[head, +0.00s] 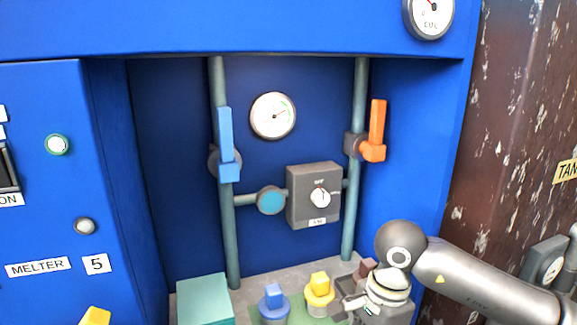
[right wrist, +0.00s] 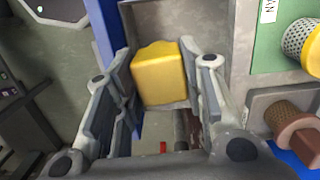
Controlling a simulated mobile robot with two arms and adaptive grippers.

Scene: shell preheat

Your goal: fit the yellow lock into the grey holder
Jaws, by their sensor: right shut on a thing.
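My right gripper (head: 346,303) reaches down over the bench at the lower right of the head view. In the right wrist view its fingers (right wrist: 163,85) are on both sides of a yellow block (right wrist: 158,76), which I take for the yellow lock, and they are shut on it. In the head view this block is hidden by my gripper. I cannot make out the grey holder for certain; a grey ledge (right wrist: 165,107) shows just below the block in the right wrist view. My left gripper is not in view.
A blue knob (head: 273,298) and a yellow knob (head: 319,290) stand left of my right gripper, with a teal box (head: 205,300) further left. A brown plug (right wrist: 300,130) sits close beside the right finger. Pipes with blue (head: 225,145) and orange (head: 377,130) levers rise behind.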

